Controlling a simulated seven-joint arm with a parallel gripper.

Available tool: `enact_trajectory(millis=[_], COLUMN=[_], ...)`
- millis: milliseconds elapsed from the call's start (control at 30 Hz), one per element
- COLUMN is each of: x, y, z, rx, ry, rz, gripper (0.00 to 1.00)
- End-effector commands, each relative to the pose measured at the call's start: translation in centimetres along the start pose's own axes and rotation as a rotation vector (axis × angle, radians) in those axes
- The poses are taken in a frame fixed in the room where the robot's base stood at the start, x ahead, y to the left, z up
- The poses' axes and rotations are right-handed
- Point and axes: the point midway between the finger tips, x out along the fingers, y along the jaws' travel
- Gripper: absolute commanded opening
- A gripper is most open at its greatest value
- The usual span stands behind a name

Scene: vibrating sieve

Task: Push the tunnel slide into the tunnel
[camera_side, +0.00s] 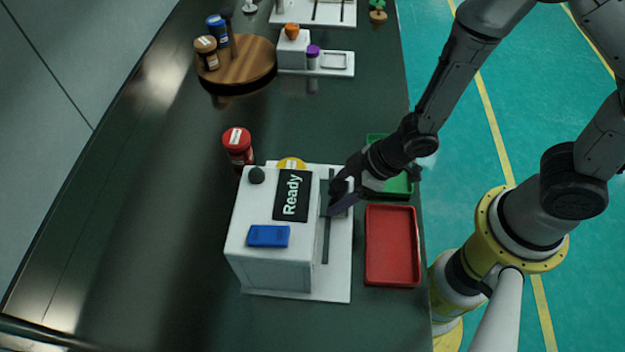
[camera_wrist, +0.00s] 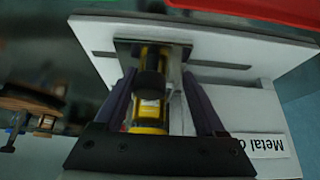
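The white sieve machine (camera_side: 270,262) stands on the bench with a dark "Ready" screen and a blue part on top. My gripper (camera_side: 340,197) is low at its right side, by a dark slot in the white base. In the wrist view, my gripper (camera_wrist: 160,76) has its two fingers apart. A dark plate, which looks like the tunnel slide (camera_wrist: 124,50), lies at the fingertips. A yellow and black cylinder (camera_wrist: 150,108) shows between the fingers, with gaps on both sides. Contact with the slide cannot be told. In the side view, my gripper hides much of this spot.
A red tray (camera_side: 392,246) lies right of the machine, with a green tray (camera_side: 399,185) behind it, partly under my arm. A red-capped jar (camera_side: 237,143) and a yellow lid (camera_side: 291,163) are near the machine's back. A round wooden stand (camera_side: 250,65) is farther off. The left bench is clear.

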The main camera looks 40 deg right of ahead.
Motion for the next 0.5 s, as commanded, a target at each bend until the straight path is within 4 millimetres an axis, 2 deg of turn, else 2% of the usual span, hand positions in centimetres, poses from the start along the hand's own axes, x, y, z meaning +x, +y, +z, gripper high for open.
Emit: enact_trajectory(millis=[500], x=[0.0], y=[-2.9], z=[0.0], rx=[-0.004], ry=[-0.001], rz=[-0.002], gripper=[0.70])
